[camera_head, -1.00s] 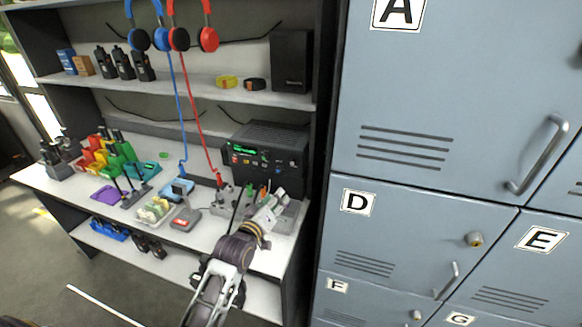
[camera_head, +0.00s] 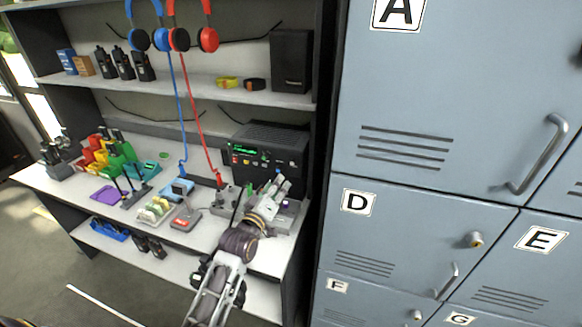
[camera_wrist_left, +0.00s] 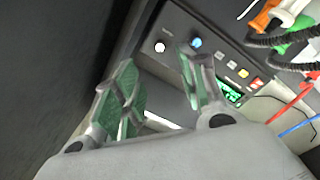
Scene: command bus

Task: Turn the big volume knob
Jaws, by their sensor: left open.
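The black radio unit (camera_head: 265,150) stands at the back right of the desk, with a green display and small coloured buttons on its front. In the left wrist view its front panel (camera_wrist_left: 222,62) slants across the top, with a round white knob or port (camera_wrist_left: 160,47) and a blue-tinted round one (camera_wrist_left: 196,44). I cannot tell which of them is the big volume knob. My left gripper (camera_head: 282,184) is in front of the radio's lower right front. In the left wrist view its green-padded fingers (camera_wrist_left: 158,88) are apart with nothing between them. My right gripper is not in view.
A grey box with a purple button (camera_head: 287,204) sits beside my left gripper. A grey box with plugs (camera_head: 224,198) and the red cable (camera_head: 196,120) lie to its left. Grey lockers (camera_head: 430,120) stand close on the right.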

